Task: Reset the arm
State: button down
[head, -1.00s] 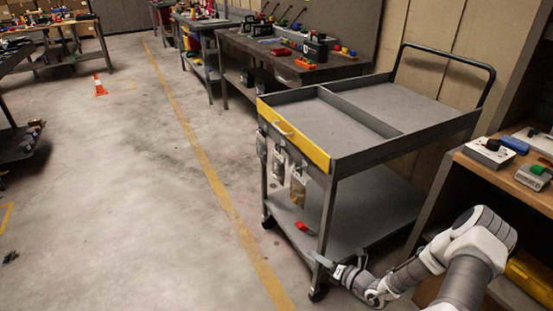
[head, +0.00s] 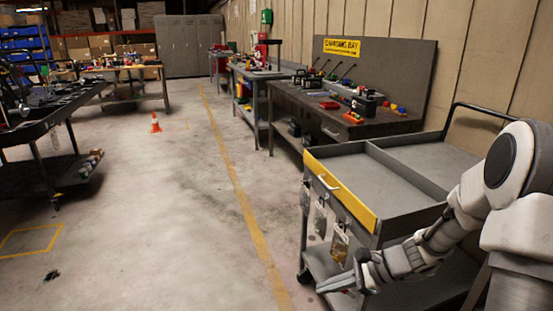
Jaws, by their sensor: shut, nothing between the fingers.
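My arm comes in from the right edge of the head view and reaches left, low in front of the cart. My gripper (head: 338,284) is shut and empty, at the near side of the cart by its lower shelf. The grey cart (head: 420,199) has a yellow drawer front (head: 341,190) with a pale handle and an empty, divided top tray. Clear pouches (head: 339,246) hang below the drawer front. My arm hides much of the cart's lower shelf.
A dark workbench (head: 345,122) with tools stands behind the cart along the wall. A dark rack (head: 45,170) stands at the left. An orange cone (head: 156,123) stands on the floor. The floor (head: 160,220) between them is clear.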

jog(key=s+d+r+n+t+h, duration=0.25)
jog(key=s+r+n+h, duration=0.75)
jog(key=s+r+n, duration=0.85)
notch_tip(320, 180, up, 18)
jog(key=s+p, duration=0.1)
jog(key=p, duration=1.6)
jog(key=shift+r+m+t, duration=0.2)
jog(key=shift+m+t, duration=0.15)
jog(key=shift+m, duration=0.1)
